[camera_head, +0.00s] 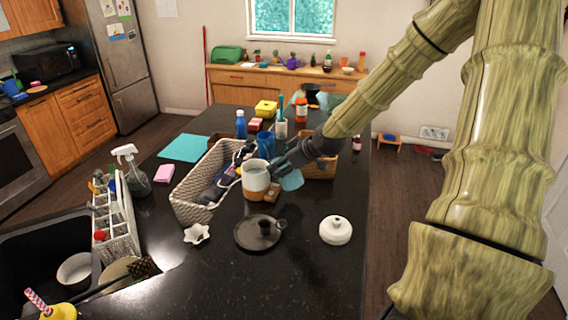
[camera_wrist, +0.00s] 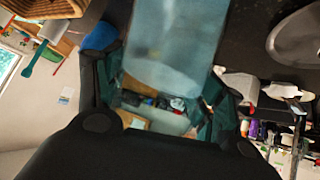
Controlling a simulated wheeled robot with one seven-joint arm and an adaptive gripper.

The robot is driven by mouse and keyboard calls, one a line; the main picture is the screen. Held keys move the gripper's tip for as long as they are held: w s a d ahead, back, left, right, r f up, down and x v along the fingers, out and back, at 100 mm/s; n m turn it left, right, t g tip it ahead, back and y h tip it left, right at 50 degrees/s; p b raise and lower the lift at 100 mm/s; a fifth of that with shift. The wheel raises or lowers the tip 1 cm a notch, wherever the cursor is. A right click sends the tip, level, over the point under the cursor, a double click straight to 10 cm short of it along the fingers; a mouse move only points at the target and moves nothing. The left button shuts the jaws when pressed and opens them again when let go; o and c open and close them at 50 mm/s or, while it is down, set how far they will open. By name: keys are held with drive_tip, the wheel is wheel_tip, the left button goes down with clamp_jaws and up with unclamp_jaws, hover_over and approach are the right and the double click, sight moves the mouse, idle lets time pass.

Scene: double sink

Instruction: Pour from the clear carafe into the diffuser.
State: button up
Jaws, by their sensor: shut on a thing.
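My gripper (camera_head: 285,167) is over the middle of the dark counter, its dark teal fingers shut on the clear carafe (camera_head: 292,181). The carafe looks bluish and see-through. It fills the upper middle of the wrist view (camera_wrist: 175,45), between the fingers (camera_wrist: 160,100). I cannot tell its exact tilt or how much liquid it holds. A white cylinder with a tan lower band (camera_head: 256,175), likely the diffuser, stands upright just left of the carafe in the head view. Its top looks open. I see no stream of liquid.
A woven basket (camera_head: 190,203) with dark items stands left of the cylinder; another (camera_head: 322,167) is behind the gripper. In front are a dark candle holder (camera_head: 260,232), a white lidded pot (camera_head: 335,230) and a star-shaped dish (camera_head: 197,233). The counter's right front is clear.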

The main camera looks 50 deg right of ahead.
sight(283, 154)
drive_tip(key=shift+a+r, duration=0.1)
drive_tip(key=shift+r, duration=0.05)
drive_tip(key=shift+t, duration=0.4)
drive_tip(key=shift+r+y+b, duration=0.3)
drive_tip(key=shift+b, duration=0.15)
drive_tip(key=shift+r+m+t+y+p, duration=0.5)
drive_tip(key=shift+r+t, duration=0.7)
drive_tip(key=shift+t, duration=0.5)
drive_tip(key=shift+f, duration=0.1)
